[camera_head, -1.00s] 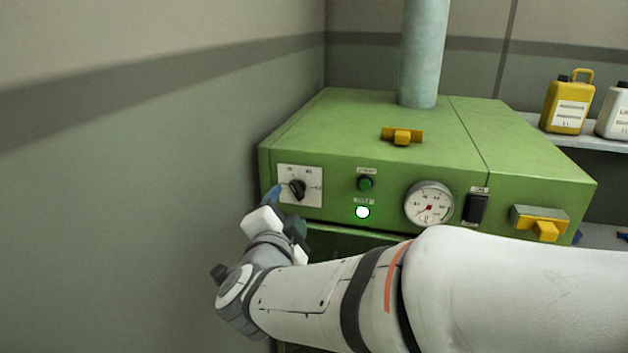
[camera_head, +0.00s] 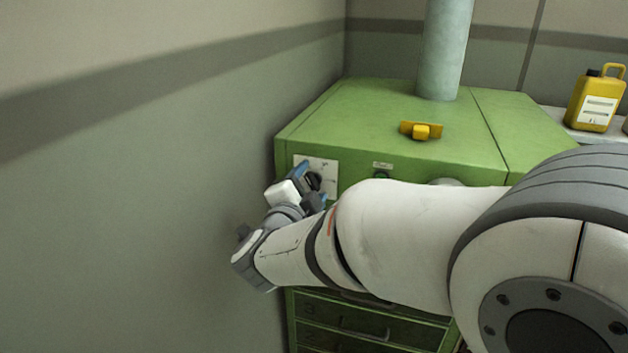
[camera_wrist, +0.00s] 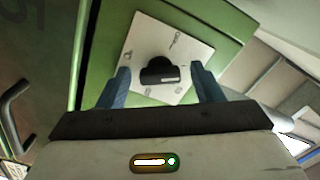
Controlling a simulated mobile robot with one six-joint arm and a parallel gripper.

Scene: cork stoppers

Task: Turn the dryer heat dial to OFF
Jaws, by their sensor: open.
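The heat dial is a black knob (camera_wrist: 160,72) on a white square plate (camera_wrist: 190,50) with small markings, on the front of the green dryer (camera_head: 390,115). In the wrist view my gripper (camera_wrist: 160,82) is open, with one blue finger on each side of the knob and a gap to it on both sides. Whether the fingertips reach the knob's depth I cannot tell. In the head view my gripper (camera_head: 312,172) is in front of the plate (camera_head: 330,165) and hides most of the dial. The markings are too small to read.
A grey wall (camera_head: 150,180) stands close on the left of the dryer. A yellow handle (camera_head: 421,131) and a pipe (camera_head: 445,50) are on its top. A yellow jug (camera_head: 596,98) stands on a shelf at right. My arm hides most of the dryer front.

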